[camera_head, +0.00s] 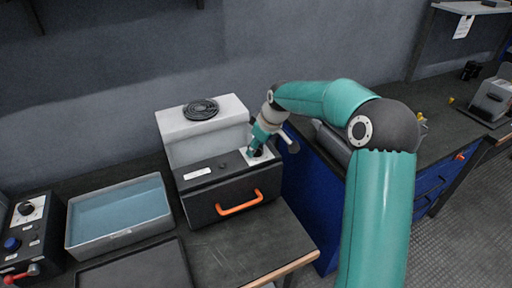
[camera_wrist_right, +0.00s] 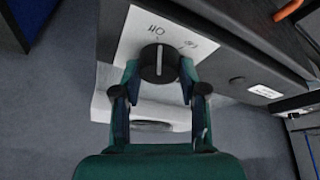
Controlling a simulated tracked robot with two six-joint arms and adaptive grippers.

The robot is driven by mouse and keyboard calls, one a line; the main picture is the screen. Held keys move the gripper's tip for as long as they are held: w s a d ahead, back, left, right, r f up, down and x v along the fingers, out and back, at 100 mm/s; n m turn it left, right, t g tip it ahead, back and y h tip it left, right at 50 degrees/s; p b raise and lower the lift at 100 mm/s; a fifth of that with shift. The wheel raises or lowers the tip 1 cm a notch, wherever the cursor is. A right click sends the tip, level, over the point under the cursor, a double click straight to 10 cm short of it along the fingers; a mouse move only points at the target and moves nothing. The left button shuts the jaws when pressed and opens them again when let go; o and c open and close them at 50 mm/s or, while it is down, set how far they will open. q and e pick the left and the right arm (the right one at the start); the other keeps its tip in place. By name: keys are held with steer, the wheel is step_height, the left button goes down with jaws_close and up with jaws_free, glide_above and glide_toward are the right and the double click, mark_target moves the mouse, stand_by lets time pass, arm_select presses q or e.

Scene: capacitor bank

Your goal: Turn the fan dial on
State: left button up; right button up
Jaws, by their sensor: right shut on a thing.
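The fan dial (camera_wrist_right: 158,58) is a round black knob with a pale pointer line, on a white plate with dark markings (camera_wrist_right: 135,32). In the wrist view the pointer line runs nearly straight up the picture. My right gripper (camera_wrist_right: 158,72) has one finger on each side of the dial and is shut on it. In the head view my right gripper (camera_head: 257,148) reaches down to the white plate (camera_head: 248,161) at the right of the dark box front and mostly hides the dial. My left gripper is not in view.
The grey unit (camera_head: 205,148) has a black round fan grille (camera_head: 201,109) on top and an orange handle (camera_head: 240,203) in front. A blue-lined tray (camera_head: 120,215) and a control box (camera_head: 30,240) stand to its left. Blue cabinets (camera_head: 310,195) stand to the right.

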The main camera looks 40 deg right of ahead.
steer(key=m+h+b, duration=0.1)
steer(key=m+b, duration=0.1)
steer(key=m, duration=0.1)
steer(key=m+h+b, duration=0.1)
steer(key=m+b, duration=0.1)
steer(key=m, duration=0.1)
steer(key=shift+w+a+f+m+g+h, duration=0.1)
steer(key=shift+m+g+h, duration=0.2)
steer(key=shift+m+g, duration=0.1)
steer(key=shift+m+g+h+b, duration=0.5)
steer(key=shift+m+b, duration=0.3)
steer(key=shift+m, duration=1.2)
steer(key=o, duration=1.1)
steer(key=shift+o, duration=0.2)
steer(key=shift+r, duration=0.2)
steer(key=v, duration=1.2)
steer(key=shift+w+f, duration=0.1)
steer(key=shift+f, duration=0.05)
